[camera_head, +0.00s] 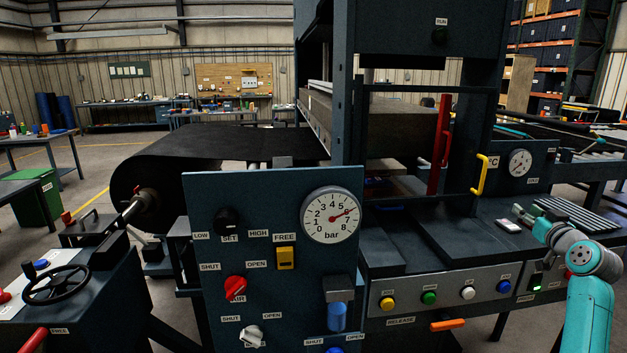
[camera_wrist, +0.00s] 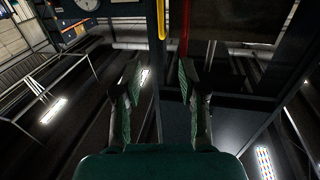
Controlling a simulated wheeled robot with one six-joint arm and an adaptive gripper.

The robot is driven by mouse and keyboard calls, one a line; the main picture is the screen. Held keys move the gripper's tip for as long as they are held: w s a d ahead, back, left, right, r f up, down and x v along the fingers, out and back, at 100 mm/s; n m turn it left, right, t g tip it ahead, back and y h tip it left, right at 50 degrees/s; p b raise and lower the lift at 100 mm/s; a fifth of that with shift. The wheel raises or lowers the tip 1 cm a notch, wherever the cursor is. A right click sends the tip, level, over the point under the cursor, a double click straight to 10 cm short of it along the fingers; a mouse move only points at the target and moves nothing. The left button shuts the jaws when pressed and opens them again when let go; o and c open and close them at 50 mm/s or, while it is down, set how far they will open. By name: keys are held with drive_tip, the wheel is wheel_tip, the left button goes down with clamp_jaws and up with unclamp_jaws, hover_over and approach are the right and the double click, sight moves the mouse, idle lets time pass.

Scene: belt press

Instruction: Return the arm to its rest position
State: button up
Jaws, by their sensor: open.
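My arm, turquoise and grey, reaches in from the lower right of the head view. My gripper (camera_head: 522,214) is at its end, above the right part of the press bench. In the wrist view my gripper (camera_wrist: 158,75) shows two dark green fingers spread apart with nothing between them. Beyond the fingertips in the wrist view are a yellow handle (camera_wrist: 161,18) and a red bar (camera_wrist: 186,28), apart from the fingers. The same yellow handle (camera_head: 480,174) and red bar (camera_head: 440,145) stand on the press front in the head view, left of my gripper.
A control panel with a bar gauge (camera_head: 332,214) stands in front. A row of yellow, green, white and blue buttons (camera_head: 429,297) runs below the bench, with an orange release lever (camera_head: 448,325). A handwheel (camera_head: 56,284) is at left. A second gauge (camera_head: 520,163) stands behind my gripper.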

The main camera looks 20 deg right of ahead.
drive_tip(key=s+a+f+g+y, duration=0.1)
drive_tip(key=s+a+f, duration=0.1)
drive_tip(key=a+f, duration=2.7)
drive_tip(key=s+a+f+n+y, duration=0.15)
drive_tip(key=s+a+f, duration=0.25)
drive_tip(key=s+a, duration=0.8)
drive_tip(key=s+a+f+y, duration=0.2)
drive_tip(key=s+a+f, duration=0.3)
drive_tip(key=s+a, duration=0.6)
drive_tip(key=s+a+r+n+y, duration=0.2)
drive_tip(key=s+a+r, duration=0.2)
drive_tip(key=s, duration=0.4)
drive_tip(key=s+a+r+n+y, duration=0.2)
drive_tip(key=s+a+r, duration=0.3)
drive_tip(key=s, duration=0.3)
drive_tip(key=shift+s+a+r, duration=0.25)
drive_tip(key=shift+a, duration=0.55)
